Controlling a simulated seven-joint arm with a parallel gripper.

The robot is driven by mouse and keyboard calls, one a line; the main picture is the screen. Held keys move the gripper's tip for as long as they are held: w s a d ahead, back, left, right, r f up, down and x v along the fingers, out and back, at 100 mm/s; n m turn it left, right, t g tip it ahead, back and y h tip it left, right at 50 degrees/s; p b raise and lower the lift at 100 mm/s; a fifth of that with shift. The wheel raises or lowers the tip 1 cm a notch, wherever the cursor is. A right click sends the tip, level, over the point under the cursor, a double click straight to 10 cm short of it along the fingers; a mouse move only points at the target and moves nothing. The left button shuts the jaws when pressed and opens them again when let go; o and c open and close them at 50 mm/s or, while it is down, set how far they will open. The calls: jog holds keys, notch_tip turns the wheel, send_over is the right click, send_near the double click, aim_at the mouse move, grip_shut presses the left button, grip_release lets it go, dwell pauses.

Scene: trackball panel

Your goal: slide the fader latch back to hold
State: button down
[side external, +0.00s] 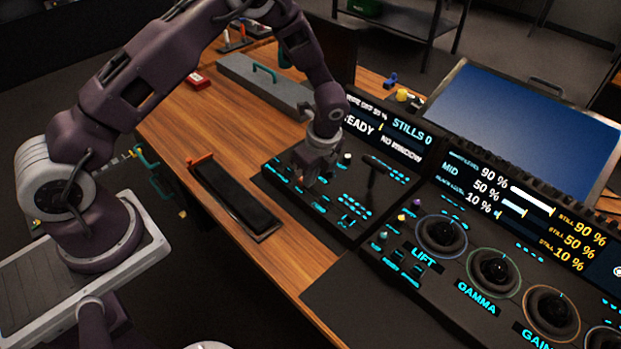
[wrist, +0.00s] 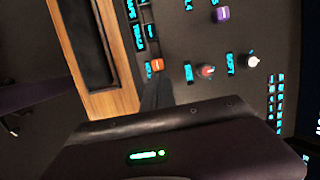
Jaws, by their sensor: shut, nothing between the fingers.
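My gripper (side external: 310,180) is shut and empty, pointing down close over the left part of the dark control panel (side external: 345,228). In the wrist view its dark closed fingers (wrist: 156,94) reach to just beside a small orange cap (wrist: 154,65) on the panel; I cannot tell whether they touch. No part carries a readable latch label, so I cannot say for sure which is the fader latch; the orange cap may be it. A dark lever (side external: 373,170) stands right of my gripper. The gripper hides part of the panel in the side view.
In the wrist view, a red knob (wrist: 207,71), a white knob (wrist: 252,61) and a purple cap (wrist: 221,13) stand near the fingers. A dark tray (side external: 236,204) lies left of the panel on the wooden table (side external: 178,138). A screen (side external: 385,130) rises behind the panel.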

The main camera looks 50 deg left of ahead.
jog(key=v, duration=0.9)
jog(key=shift+r, duration=0.2)
jog(key=shift+d, duration=0.1)
jog(key=s+a+r+n+t+h, duration=0.1)
jog(key=s+r+n, duration=0.45)
jog(key=r, duration=0.45)
jog(key=s+a+r+n+t, duration=0.15)
jog(key=s+r+n, duration=0.25)
jog(key=s+r, duration=0.45)
jog(key=s+d+r+n+t+h, duration=0.1)
jog(key=s+r+n+t, duration=0.2)
jog(key=s+n, duration=0.5)
jog(key=s+r, duration=0.1)
jog(key=s, duration=0.3)
jog(key=shift+s+d+r+h, duration=0.25)
jog(key=shift+s+d+h, duration=0.05)
jog(key=shift+s+h, duration=0.1)
jog(key=shift+n, duration=0.25)
